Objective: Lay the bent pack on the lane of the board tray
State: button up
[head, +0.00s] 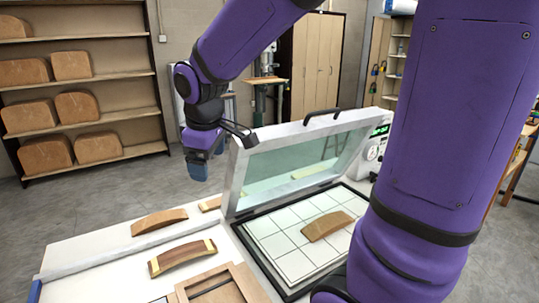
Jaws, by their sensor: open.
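My gripper (200,166), with blue fingers, hangs in the air above and behind the left worktop, empty and open. A curved brown wood piece (326,226) lies on the white gridded bed of the open press. Another curved piece (182,257), with pale ends, lies on the white surface at the left. A plain curved piece (159,221) lies behind it. I cannot tell for sure which of these is the bent pack. The white surface (85,262) at the left, with a long raised edge, may be the board tray; its near part is cut off.
The press lid (297,158), a glazed frame with a black handle, stands raised just right of my gripper. A wooden frame (215,287) lies at the front. A small wood piece (209,204) lies by the lid. Shelves (78,90) with curved boards stand at the back left.

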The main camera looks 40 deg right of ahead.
jog(key=s+d+r+m+t, duration=0.1)
jog(key=s+r+m, duration=0.2)
jog(key=s, duration=0.5)
jog(key=s+d+r+m+t+y, duration=0.1)
jog(key=s+r+m, duration=0.2)
jog(key=s, duration=0.6)
jog(key=shift+s+m, duration=0.3)
jog(key=shift+m, duration=0.2)
